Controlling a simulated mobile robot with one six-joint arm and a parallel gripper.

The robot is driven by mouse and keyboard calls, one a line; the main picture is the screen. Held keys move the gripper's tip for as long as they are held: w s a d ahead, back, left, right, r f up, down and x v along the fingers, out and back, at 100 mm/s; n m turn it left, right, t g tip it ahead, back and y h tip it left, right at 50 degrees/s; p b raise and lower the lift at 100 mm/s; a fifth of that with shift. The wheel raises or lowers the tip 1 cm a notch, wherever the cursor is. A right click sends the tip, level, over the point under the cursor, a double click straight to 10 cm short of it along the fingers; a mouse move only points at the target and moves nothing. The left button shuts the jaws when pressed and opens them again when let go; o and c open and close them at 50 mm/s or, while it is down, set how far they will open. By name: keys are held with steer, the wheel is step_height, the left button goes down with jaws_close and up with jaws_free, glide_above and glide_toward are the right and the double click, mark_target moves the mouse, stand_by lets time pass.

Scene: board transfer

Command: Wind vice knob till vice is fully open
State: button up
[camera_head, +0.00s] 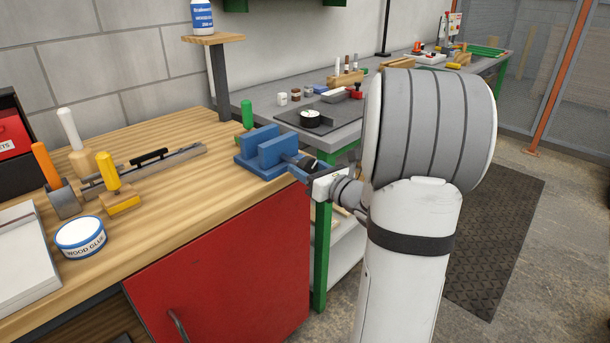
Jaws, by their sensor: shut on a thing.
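The blue vice (264,150) stands near the right end of the wooden workbench (205,225). Its two blue jaws stand upright with a gap between them; how wide the gap is cannot be judged well from here. My gripper (304,165) reaches in from the right and is shut on the vice knob at the vice's right side. The knob is mostly hidden by the dark fingers. My white and grey arm fills the right middle of the view.
A green-handled tool (247,115) stands close behind the vice. A yellow-handled tool (108,172), a glue tin (81,237) and a metal rule-like bar (165,163) lie to the left. A grey bench (345,132) stands behind. A red cabinet front (230,275) is below.

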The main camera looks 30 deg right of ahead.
steer(key=n+b, duration=0.1)
steer(key=b, duration=0.1)
steer(key=n+b, duration=0.1)
steer(key=b, duration=0.1)
steer(key=shift+f+n, duration=0.3)
steer(key=shift+n, duration=0.1)
steer(key=n+b, duration=0.3)
steer(key=b, duration=0.3)
steer(key=shift+n+t, duration=0.3)
steer(key=n+b, duration=0.3)
steer(key=b, duration=0.1)
steer(key=shift+r+y, duration=0.15)
steer(key=shift+y, duration=0.25)
steer(key=shift+r+n+b, duration=0.15)
steer(key=shift+n+b, duration=0.45)
steer(key=shift+b, duration=0.35)
steer(key=shift+r, duration=0.2)
steer(key=o, duration=0.9)
steer(key=shift+f, duration=0.1)
steer(key=shift+o, duration=0.2)
steer(key=shift+s, duration=0.1)
